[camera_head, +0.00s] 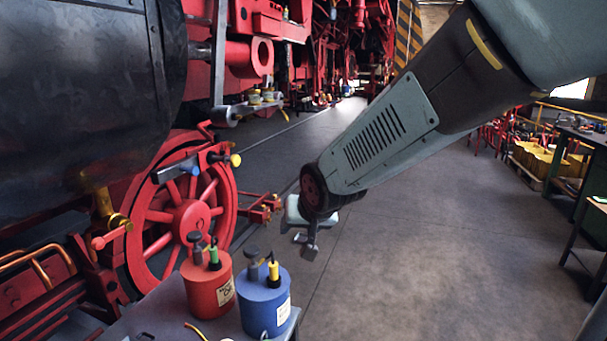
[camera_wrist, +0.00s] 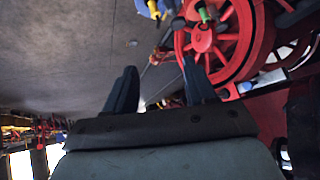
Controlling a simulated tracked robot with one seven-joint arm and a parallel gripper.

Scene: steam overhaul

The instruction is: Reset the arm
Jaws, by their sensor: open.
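My arm comes in from the upper right of the head view and reaches down to the middle. My gripper (camera_head: 308,246) hangs at its end over the floor, above and to the right of the cans. In the wrist view its two dark fingers stand apart, with nothing between them, so my gripper (camera_wrist: 160,68) is open and empty. It touches nothing that I can see.
A red can (camera_head: 208,284) and a blue can (camera_head: 264,300) stand on a small grey table at the front. A red spoked wheel (camera_head: 181,215) of the locomotive is on the left. A green workbench (camera_head: 577,150) stands at the right. The floor (camera_head: 430,250) between is clear.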

